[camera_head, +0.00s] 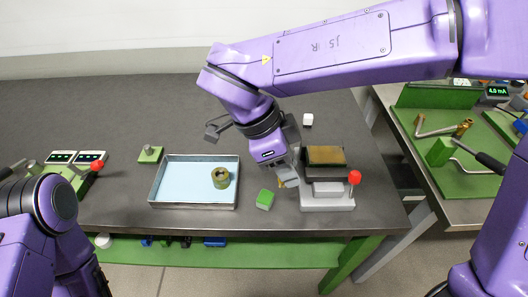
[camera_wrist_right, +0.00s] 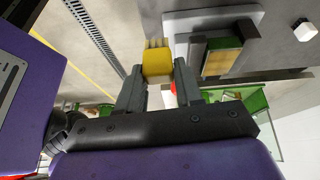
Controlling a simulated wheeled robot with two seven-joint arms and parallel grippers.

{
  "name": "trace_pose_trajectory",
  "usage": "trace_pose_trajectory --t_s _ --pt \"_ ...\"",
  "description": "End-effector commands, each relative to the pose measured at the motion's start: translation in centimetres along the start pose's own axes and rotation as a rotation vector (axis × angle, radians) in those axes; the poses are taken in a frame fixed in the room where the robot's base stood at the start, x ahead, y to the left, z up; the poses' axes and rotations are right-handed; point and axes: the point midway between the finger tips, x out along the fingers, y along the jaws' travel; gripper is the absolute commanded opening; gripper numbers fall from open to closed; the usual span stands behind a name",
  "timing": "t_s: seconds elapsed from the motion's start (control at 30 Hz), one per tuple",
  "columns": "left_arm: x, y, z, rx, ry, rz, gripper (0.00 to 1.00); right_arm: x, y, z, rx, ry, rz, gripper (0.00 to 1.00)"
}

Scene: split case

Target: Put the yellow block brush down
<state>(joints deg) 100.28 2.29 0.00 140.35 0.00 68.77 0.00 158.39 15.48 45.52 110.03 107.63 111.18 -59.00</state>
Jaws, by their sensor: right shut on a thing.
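The yellow block brush (camera_wrist_right: 157,63) is held between the two grey fingers of my right gripper (camera_wrist_right: 157,82) in the wrist view, with its pale bristle end pointing up in the picture. In the head view my right gripper (camera_head: 287,178) points down just left of the grey fixture, and only a small bit of the yellow brush (camera_head: 282,183) shows there. I cannot tell whether the brush touches the table. My left arm shows at the left edge of the head view, but its gripper is not in view.
The grey fixture (camera_head: 326,203) has a brown-topped block and a red knob. A green block (camera_head: 265,199) lies to its left. Further left is a blue-lined metal tray (camera_head: 190,204) holding an olive ring (camera_head: 221,177). A white cube (camera_head: 308,119) is behind. Dark table is bare at the back left.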

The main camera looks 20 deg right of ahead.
Motion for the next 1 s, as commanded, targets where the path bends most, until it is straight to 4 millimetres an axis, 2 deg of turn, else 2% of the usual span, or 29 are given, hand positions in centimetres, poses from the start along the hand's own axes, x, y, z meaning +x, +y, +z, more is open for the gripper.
trace_pose_trajectory --t_s 0.07,0.17,0.4,0.6,0.8,1.0 --pt "-0.1 0.0 0.0 0.0 0.0 0.0 0.51 0.1 -0.2 0.0 0.0 0.0 0.001 0.0" --pt "-0.4 -0.1 -0.1 0.0 -0.001 0.0 0.51 0.5 -1.8 0.3 0.002 0.001 0.003 0.0" --pt "-1.7 -0.2 -0.7 0.0 -0.001 -0.001 0.51 2.8 -8.8 1.9 0.008 0.003 0.006 0.0" --pt "-2.0 -0.2 -0.8 0.0 -0.001 0.0 0.51 6.3 -12.5 4.0 0.005 0.002 0.004 0.0" --pt "-2.3 -0.2 -0.9 0.0 -0.001 0.0 0.51 8.1 -14.3 5.2 0.002 0.002 0.003 0.0" --pt "-2.9 -0.3 -1.2 0.0 -0.001 0.0 0.51 10.6 -14.4 6.4 0.001 0.001 0.0 0.0"
